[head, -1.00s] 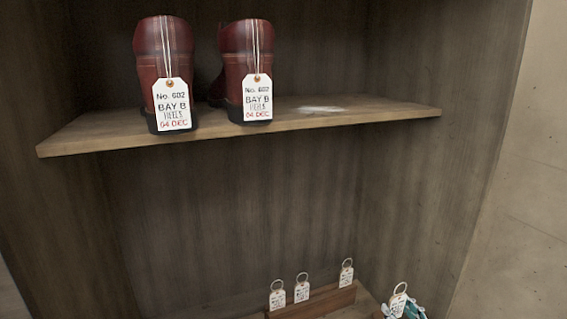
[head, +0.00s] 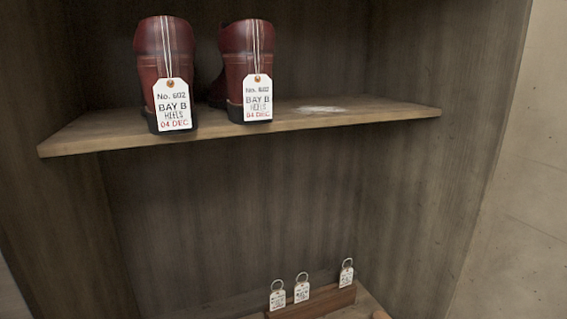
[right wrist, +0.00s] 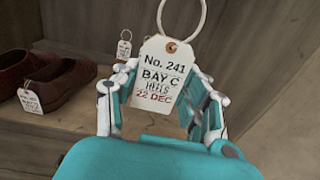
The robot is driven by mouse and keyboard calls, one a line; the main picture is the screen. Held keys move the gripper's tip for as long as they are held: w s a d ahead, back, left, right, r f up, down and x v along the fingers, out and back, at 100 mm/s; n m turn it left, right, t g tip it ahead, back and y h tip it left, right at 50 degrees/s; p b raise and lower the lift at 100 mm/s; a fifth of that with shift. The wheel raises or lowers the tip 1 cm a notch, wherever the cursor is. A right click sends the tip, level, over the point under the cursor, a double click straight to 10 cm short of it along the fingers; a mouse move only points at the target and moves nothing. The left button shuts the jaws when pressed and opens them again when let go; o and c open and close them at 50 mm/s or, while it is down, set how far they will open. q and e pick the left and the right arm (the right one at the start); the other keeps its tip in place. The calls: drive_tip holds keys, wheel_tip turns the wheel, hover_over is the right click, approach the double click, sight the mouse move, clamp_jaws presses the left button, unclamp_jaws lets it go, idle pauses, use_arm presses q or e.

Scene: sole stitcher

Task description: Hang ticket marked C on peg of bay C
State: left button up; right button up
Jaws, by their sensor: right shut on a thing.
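The ticket marked BAY C (right wrist: 160,78), white with "No. 241", "HEELS" and "22 DEC", shows large in the right wrist view with a metal ring at its top. My right gripper (right wrist: 168,95) is shut on its lower part, one teal finger on each side, and the ticket stands upright with its print facing the wrist camera. The right gripper is out of the head view, and my left gripper shows in neither view. I cannot make out the peg of bay C.
In the head view, a wooden shelf (head: 330,115) holds red-brown boots (head: 165,58) tagged BAY B. Below, a wooden rack (head: 325,302) carries three ringed tickets (head: 302,292). In the right wrist view, dark red shoes (right wrist: 65,88) with a tag stand at left, beside another ringed ticket (right wrist: 124,48).

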drive_tip(key=s+a+r+m+t+h, duration=0.1)
drive_tip(key=s+r+m+h, duration=0.2)
drive_tip(key=s+r+h, duration=0.2)
drive_tip(key=shift+s+a+r+m+h, duration=0.25)
drive_tip(key=shift+s+r+m+h, duration=0.15)
drive_tip(key=shift+s, duration=0.75)
